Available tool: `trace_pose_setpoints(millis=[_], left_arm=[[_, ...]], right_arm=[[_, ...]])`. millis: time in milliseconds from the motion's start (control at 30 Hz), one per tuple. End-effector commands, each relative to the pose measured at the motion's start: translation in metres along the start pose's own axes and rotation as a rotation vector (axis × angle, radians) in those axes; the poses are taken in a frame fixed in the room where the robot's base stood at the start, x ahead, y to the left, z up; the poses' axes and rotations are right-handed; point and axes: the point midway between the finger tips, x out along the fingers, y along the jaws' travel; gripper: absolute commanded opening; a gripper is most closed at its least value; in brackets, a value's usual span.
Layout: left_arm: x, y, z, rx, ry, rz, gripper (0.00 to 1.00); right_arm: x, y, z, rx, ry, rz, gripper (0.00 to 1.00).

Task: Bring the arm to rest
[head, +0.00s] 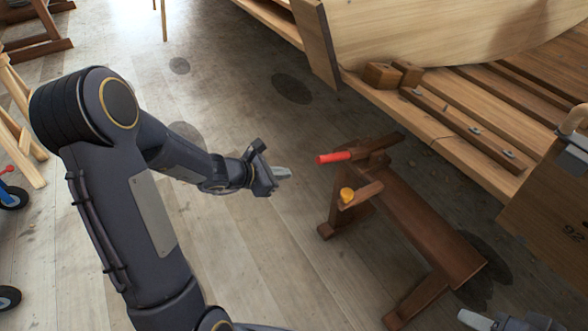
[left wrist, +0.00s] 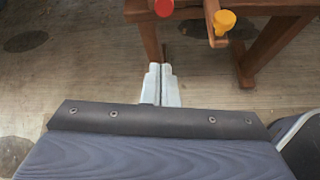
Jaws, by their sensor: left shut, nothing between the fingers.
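My left arm comes in from the left of the head view. My left gripper (head: 282,172) is in the air over the floor, to the left of a low wooden bench. Its pale fingers are shut together with nothing between them. The closed fingers also show in the left wrist view (left wrist: 161,85), pointing toward the bench. My right gripper (head: 474,320) shows only in part at the bottom right edge of the head view, and its jaws cannot be made out.
The brown bench (head: 420,215) carries a red handle (head: 334,157) and a yellow knob (head: 347,195) near my left gripper. A planked wooden hull (head: 440,35) stands behind it, with a wooden box (head: 550,185) at right. Floor (head: 250,270) is clear in front of the bench.

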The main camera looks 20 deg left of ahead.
Motion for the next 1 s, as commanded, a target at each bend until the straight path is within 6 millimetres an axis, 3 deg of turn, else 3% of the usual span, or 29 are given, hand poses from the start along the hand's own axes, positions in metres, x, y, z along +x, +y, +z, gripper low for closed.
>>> trace_pose_setpoints(millis=[133,667,767,867,1000], left_arm=[[-0.008,-0.001,0.000,-0.001,0.000,-0.001,0.00],[-0.009,-0.001,0.001,0.005,0.000,-0.002,0.00],[-0.017,-0.006,0.015,0.076,-0.021,-0.019,0.00],[-0.040,-0.025,0.046,0.272,-0.068,-0.066,0.00],[-0.091,-0.076,0.090,0.724,-0.138,-0.169,0.00]], right_arm=[[-0.002,-0.001,-0.001,0.000,0.000,0.000,0.46],[-0.002,-0.001,-0.001,0.000,0.000,0.000,0.46],[-0.002,-0.001,-0.001,0.000,0.000,0.000,0.46],[-0.002,-0.001,-0.001,0.000,0.000,0.000,0.46],[-0.002,-0.001,-0.001,0.000,0.000,0.000,0.46]])
